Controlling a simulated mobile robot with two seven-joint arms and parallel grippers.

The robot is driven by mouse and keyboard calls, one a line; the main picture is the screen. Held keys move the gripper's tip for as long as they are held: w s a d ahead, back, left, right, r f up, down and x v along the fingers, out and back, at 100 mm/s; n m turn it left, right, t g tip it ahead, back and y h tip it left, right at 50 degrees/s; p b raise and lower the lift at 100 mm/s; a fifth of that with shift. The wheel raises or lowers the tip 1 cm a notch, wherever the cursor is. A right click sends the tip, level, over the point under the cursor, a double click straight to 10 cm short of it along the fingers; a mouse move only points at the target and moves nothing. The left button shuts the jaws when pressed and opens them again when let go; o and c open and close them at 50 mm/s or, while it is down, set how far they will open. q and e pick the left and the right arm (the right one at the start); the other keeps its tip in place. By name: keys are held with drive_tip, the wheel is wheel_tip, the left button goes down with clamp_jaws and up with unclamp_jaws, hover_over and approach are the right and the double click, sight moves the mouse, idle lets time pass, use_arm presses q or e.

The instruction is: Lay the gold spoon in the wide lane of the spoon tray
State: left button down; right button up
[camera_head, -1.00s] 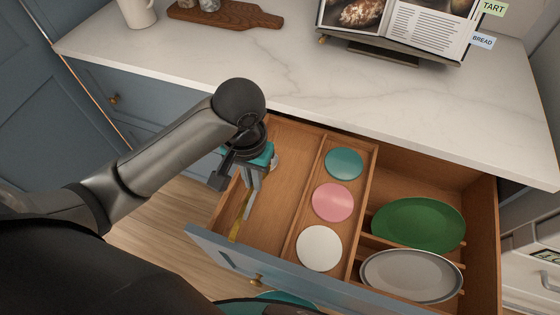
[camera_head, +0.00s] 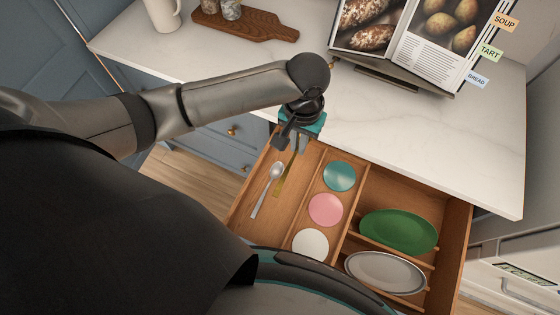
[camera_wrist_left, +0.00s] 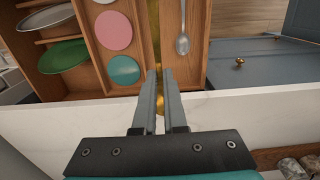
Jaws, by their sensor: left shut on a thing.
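My left gripper (camera_head: 298,143) is shut on the gold spoon (camera_head: 285,180), over the back of the open drawer. The spoon hangs toward the drawer front; its gold also shows between the fingers in the left wrist view (camera_wrist_left: 160,98). The spoon tray (camera_head: 255,172) is the wooden left part of the drawer. Its wide left lane holds a silver spoon (camera_head: 267,189), which also lies there in the wrist view (camera_wrist_left: 183,35). The gold spoon appears over this lane, beside the divider; whether it touches the wood, I cannot tell. My right gripper is not in view.
Right of the divider lie teal (camera_head: 339,176), pink (camera_head: 326,209) and white (camera_head: 310,244) discs. Further right stand a green plate (camera_head: 399,231) and a grey plate (camera_head: 386,272). The countertop (camera_head: 420,135) overhangs the drawer's back, with a cookbook (camera_head: 410,45) on it.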

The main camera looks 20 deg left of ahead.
use_arm(q)
drive_tip(key=b, duration=0.3)
hover_over(294, 182)
wheel_tip(294, 182, down, 16)
drive_tip(key=shift+f, duration=0.1)
drive_tip(key=shift+f+b, duration=0.85)
drive_tip(key=shift+f, duration=1)
drive_tip(key=shift+f, duration=0.15)
drive_tip(key=c, duration=1)
unclamp_jaws()
wheel_tip(294, 182, up, 12)
drive_tip(key=p, duration=0.3)
